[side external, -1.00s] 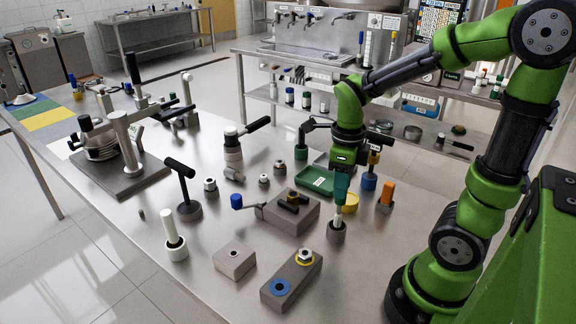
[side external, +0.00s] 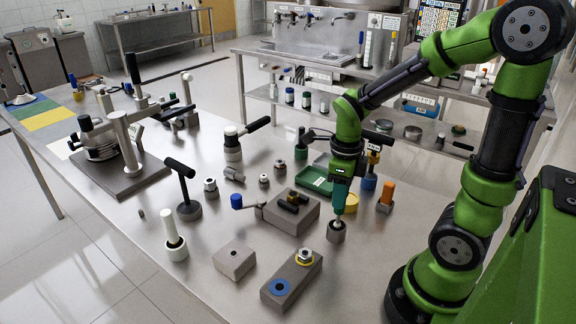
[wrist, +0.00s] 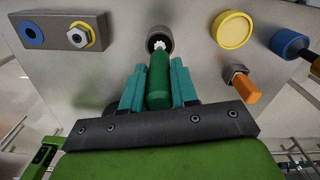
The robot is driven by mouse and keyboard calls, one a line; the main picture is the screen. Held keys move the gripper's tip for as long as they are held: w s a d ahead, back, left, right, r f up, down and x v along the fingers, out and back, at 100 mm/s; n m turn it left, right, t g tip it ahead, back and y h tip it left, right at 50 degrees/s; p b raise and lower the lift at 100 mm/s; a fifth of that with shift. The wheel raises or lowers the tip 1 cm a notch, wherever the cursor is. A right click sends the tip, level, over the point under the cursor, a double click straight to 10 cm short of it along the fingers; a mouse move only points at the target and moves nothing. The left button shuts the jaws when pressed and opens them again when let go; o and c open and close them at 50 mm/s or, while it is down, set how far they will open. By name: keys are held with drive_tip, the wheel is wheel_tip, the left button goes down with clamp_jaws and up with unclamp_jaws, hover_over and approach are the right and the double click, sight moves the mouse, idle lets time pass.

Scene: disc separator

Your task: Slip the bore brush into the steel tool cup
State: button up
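My gripper (side external: 339,205) points down with its teal fingers shut on the bore brush. In the wrist view, the brush (wrist: 159,82) is a dark green cylinder with a white bristle tip, between the fingers (wrist: 158,88). The grey steel tool cup (side external: 336,233) stands upright on the table right below the gripper. It also shows in the wrist view (wrist: 167,33), with a dark mouth. The bristle tip overlaps the cup's mouth in both views and seems to be at or just inside it; the exact depth cannot be told.
A yellow round dish (side external: 349,203) and an orange-handled piece (side external: 386,196) stand close behind and right of the cup. A grey block with blue and yellow rings (side external: 291,278) lies in front left. A grey fixture block (side external: 293,213) is to the left. The table front right is clear.

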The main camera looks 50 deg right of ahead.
drive_tip(key=o, duration=0.5)
drive_tip(key=shift+c, duration=0.2)
wheel_tip(320, 180, up, 21)
drive_tip(key=a+f+n+t+y, duration=0.1)
drive_tip(key=a+f+n+t, duration=0.2)
drive_tip(key=n, duration=1.1)
drive_tip(key=s+a+f+n+t+y, duration=0.1)
drive_tip(key=a+f+n+t, duration=0.3)
drive_tip(key=n, duration=1.1)
drive_tip(key=a, duration=0.3)
drive_tip(key=shift+s+a+f, duration=0.15)
drive_tip(key=shift+s+f, duration=0.1)
drive_tip(key=shift+f, duration=0.05)
